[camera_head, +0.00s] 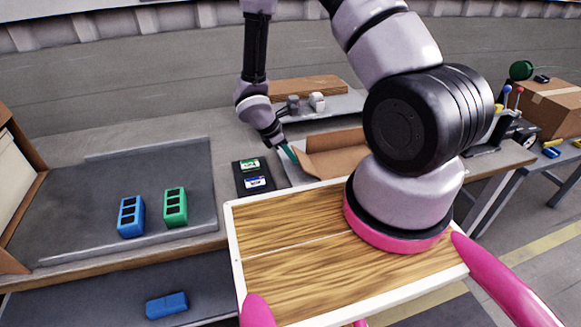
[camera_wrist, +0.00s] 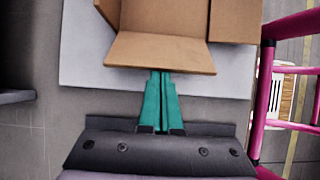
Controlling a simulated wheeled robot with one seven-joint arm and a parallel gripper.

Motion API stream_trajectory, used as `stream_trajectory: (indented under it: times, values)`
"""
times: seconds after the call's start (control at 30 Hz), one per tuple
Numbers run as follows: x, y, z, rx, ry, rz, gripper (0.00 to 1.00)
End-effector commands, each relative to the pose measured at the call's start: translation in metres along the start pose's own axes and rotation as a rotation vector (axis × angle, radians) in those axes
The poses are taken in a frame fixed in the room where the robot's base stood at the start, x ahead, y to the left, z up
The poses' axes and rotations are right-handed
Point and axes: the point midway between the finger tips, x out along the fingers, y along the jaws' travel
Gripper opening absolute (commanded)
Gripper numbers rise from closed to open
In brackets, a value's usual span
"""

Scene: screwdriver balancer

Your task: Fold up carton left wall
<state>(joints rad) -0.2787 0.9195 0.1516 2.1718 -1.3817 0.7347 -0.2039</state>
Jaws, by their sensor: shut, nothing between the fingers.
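The brown cardboard carton (camera_head: 338,152) lies on a light grey panel in the middle of the head view, partly hidden behind my arm. In the wrist view, its near flap (camera_wrist: 160,52) spans the space directly ahead of my gripper, with other cardboard panels beyond it. My gripper (camera_head: 292,155) has teal fingers and is at the carton's left side. In the wrist view the fingers (camera_wrist: 161,76) are together and empty, their tips at or just under the near edge of the flap. I cannot tell whether they touch it.
A black tray (camera_head: 240,181) with a green and a blue-labelled item lies left of the carton. Blue (camera_head: 131,216) and green (camera_head: 175,207) blocks stand on the left grey mat. Behind the carton is a grey shelf (camera_head: 345,103) with small grey parts. A wooden board (camera_head: 290,225) is in front.

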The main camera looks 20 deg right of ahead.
Motion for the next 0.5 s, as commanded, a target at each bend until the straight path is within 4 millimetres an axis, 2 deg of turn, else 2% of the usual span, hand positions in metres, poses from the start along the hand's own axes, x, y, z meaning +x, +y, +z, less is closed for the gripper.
stream_trajectory:
  times: [0.23,0.5]
  values:
    - [0.0,0.0,0.002,0.0,0.0,0.0,0.0]
    - [-0.002,0.0,0.015,0.001,0.0,0.0,0.0]
